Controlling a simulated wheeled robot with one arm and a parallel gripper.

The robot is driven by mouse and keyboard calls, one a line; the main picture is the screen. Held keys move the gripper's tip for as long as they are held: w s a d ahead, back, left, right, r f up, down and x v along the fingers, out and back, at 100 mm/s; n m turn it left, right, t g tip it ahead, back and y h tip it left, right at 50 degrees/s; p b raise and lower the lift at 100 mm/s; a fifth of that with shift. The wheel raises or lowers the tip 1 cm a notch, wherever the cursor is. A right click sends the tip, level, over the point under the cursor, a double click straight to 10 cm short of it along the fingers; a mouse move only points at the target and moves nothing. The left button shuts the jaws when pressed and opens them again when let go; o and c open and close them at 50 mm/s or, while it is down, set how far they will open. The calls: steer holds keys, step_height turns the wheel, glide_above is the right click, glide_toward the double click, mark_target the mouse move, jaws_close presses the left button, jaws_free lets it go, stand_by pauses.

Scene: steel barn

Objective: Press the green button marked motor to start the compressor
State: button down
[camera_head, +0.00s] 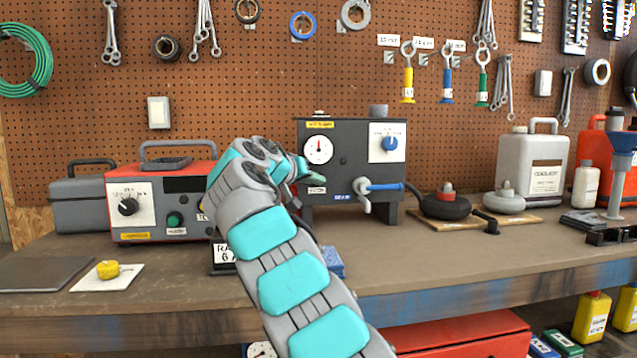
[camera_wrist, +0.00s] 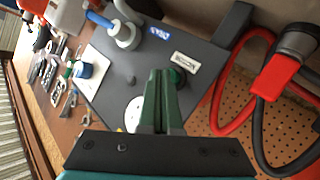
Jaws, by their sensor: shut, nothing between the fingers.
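The dark grey compressor panel (camera_head: 355,140) stands at the back of the bench, with a gauge, a blue knob and a blue-handled valve. In the wrist view the panel (camera_wrist: 118,68) appears rotated. The green button (camera_wrist: 178,76) sits beside a white label (camera_wrist: 186,60) that seems to read motor. My gripper (camera_wrist: 161,74) is shut and empty, its green fingertips just beside the button in the picture. I cannot tell whether they touch it. In the head view my gripper (camera_head: 307,168) is in front of the panel's lower left and hides the button.
A red machine (camera_head: 190,182) with another green button (camera_head: 174,219) stands left of my arm. Red and black cables (camera_wrist: 232,100) run near my gripper in the wrist view.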

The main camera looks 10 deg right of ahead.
steer(key=shift+w+f, duration=0.1)
steer(key=shift+w, duration=0.35)
stand_by(0.3)
steer(key=shift+s+d+b, duration=0.1)
steer(key=shift+s+b, duration=1.15)
steer(key=shift+b, duration=0.15)
steer(key=shift+s+b, duration=2.4)
steer(key=shift+s, duration=0.55)
